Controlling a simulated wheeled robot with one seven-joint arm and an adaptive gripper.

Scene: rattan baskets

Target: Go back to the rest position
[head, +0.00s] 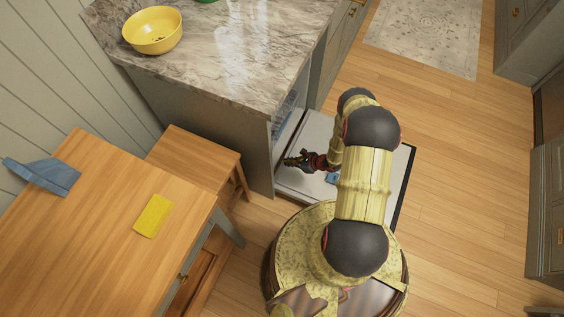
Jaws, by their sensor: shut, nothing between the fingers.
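My gripper (294,162) is at the end of my bent arm, in the middle of the head view. It is small and dark here, and its fingers are shut with nothing seen in them. It points left, toward the cabinet under the marble counter. It is over an open, pale door or panel (318,135) low down beside that cabinet. My arm hides part of the panel. A small blue thing (332,178) shows by the gripper, partly covered by the arm; I cannot tell what it is.
A marble counter (225,50) with a yellow bowl (152,30) stands at the upper left. A wooden table (95,230) holds a yellow cloth or sponge (153,215) and a blue object (42,176). A wooden stool (195,160) stands between them. The wooden floor (460,190) at right is clear.

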